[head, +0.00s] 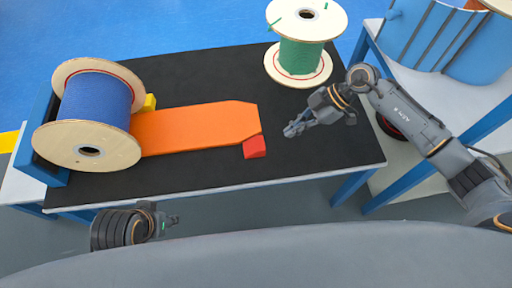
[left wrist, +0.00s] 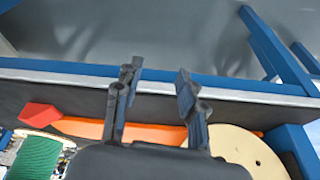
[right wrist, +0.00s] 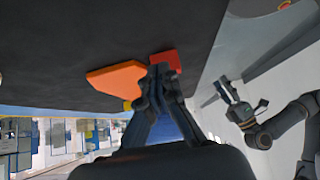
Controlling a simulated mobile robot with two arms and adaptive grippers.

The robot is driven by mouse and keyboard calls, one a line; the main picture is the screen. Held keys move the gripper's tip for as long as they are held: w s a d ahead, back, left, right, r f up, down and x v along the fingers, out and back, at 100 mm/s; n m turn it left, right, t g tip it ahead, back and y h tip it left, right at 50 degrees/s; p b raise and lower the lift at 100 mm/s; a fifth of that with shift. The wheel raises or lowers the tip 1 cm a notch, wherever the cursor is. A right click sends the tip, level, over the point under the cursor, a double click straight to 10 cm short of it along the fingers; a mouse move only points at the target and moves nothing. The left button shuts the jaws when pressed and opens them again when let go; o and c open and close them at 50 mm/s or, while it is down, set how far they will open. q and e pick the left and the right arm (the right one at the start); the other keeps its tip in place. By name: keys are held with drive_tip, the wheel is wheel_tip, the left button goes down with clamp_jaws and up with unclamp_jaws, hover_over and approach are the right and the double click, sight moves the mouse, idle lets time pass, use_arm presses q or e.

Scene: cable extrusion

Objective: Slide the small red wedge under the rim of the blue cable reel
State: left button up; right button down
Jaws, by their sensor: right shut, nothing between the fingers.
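The small red wedge (head: 255,147) lies on the black table mat, beside the front right end of the orange ramp (head: 195,127). The blue cable reel (head: 95,105) lies on its side at the left of the table, its wooden rims upright, at the ramp's left end. My right gripper (head: 290,131) is shut and empty, above the mat right of the wedge; the wedge also shows past its fingertips in the right wrist view (right wrist: 166,59). My left gripper (head: 174,221) is off the table's front edge; its fingers stand apart and empty in the left wrist view (left wrist: 158,75).
A green cable reel (head: 300,55) stands upright at the back right. A blue frame (head: 40,140) borders the table's left end. The mat's front right is clear.

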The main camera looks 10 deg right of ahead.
drive_tip(key=shift+b+x, duration=0.4)
drive_tip(key=shift+x, duration=2.6)
drive_tip(key=shift+p, duration=0.3)
